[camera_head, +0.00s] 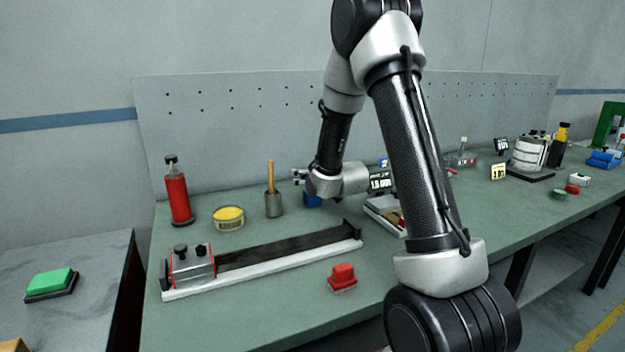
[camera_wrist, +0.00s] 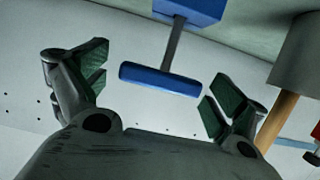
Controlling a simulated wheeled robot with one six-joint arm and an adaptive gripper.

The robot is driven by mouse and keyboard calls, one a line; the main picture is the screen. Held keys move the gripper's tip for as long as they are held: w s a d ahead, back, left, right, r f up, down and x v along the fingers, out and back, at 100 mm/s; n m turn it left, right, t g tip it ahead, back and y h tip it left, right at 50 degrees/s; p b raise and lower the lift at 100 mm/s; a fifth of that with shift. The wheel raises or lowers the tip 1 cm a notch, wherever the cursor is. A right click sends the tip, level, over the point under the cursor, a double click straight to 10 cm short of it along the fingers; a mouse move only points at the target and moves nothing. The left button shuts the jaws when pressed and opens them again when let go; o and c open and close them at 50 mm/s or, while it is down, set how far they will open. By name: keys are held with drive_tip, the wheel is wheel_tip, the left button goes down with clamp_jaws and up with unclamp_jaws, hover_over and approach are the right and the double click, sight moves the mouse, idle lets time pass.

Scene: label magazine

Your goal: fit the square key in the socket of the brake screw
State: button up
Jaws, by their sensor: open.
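The square key (camera_wrist: 160,80) shows in the wrist view as a blue T-handle on a thin grey shank. The shank runs into a blue block (camera_wrist: 190,8), which stands on the bench in the head view (camera_head: 312,201). My gripper (camera_wrist: 155,97) is open, its dark green pads on either side of the handle and apart from it. In the head view my gripper (camera_head: 299,177) is above and beside the block. The metal carriage (camera_head: 192,268) sits at the left end of the long rail, with dark knobs on top. I cannot make out the brake screw's socket.
The dark rail (camera_head: 290,249) lies on a white base. A red cylinder (camera_head: 178,200), a yellow-topped tin (camera_head: 229,218) and a grey pot (camera_head: 273,205) with a wooden handle stand behind it. A red block (camera_head: 342,277) sits in front. A white tray (camera_head: 386,215) is partly hidden by my arm.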

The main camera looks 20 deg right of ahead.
drive_tip(key=c, duration=1.1)
